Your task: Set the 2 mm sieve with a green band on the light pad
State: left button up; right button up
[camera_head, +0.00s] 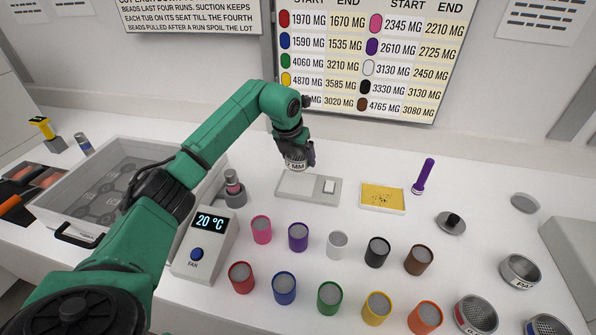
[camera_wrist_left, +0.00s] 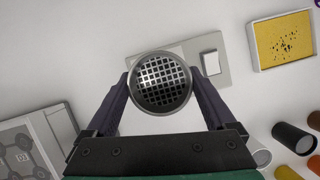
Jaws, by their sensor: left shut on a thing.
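My left gripper (camera_head: 297,158) is shut on a round metal sieve (camera_head: 295,165), whose white label ends in "MM". In the left wrist view the sieve (camera_wrist_left: 161,83) sits between the two fingers (camera_wrist_left: 161,92), its square mesh facing the camera. I cannot make out a green band on it. The light pad (camera_head: 326,198), a grey plate with a white panel and a white switch, lies flat on the table. The sieve is over the pad's back edge; any gap below it is hard to judge. The pad (camera_wrist_left: 224,75) also shows behind the sieve in the left wrist view.
A yellow tray with dark beads (camera_head: 383,198) lies right of the pad. Several coloured jars (camera_head: 298,237) stand in front. More sieves (camera_head: 520,270) are at the right. A grey tub (camera_head: 70,215) is left.

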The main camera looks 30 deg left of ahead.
pick_arm(q)
notch_tip(320, 180, down, 7)
jog(key=shift+r+p, duration=0.2)
jog(key=shift+p, duration=0.45)
jog(key=o, duration=1.1)
jog(key=shift+o, duration=0.2)
jog(key=b+v, duration=0.3)
jog(key=v, duration=0.9)
jog(key=shift+b, duration=0.35)
jog(key=shift+s, duration=0.1)
